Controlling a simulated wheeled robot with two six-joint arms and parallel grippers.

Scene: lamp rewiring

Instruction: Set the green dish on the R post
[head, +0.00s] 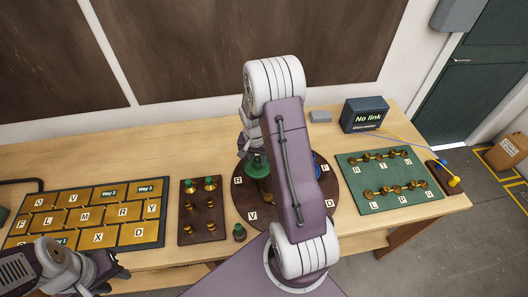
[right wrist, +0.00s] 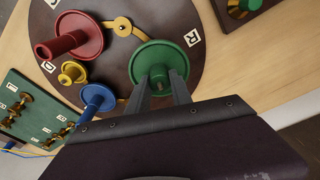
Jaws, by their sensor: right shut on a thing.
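The green dish (right wrist: 157,62) is wide and round with a green hub. My right gripper (right wrist: 163,88) is shut on its hub, over the edge of the round brown board (right wrist: 205,75). In the head view the green dish (head: 257,166) shows just left of my right arm. The R label (right wrist: 192,38) lies on the board beside the dish, and also shows in the head view (head: 237,180). The R post is not visible; whether the dish is seated or held above the board I cannot tell. My left gripper (head: 100,272) is at the lower left, its jaws unclear.
Red (right wrist: 72,38), yellow (right wrist: 72,73) and blue (right wrist: 98,102) pieces stand on the round board, near a brass arm (right wrist: 125,42). A gold key panel (head: 88,213), a brown peg board (head: 214,238) and a green board (head: 420,195) flank it. My right arm hides the board's middle.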

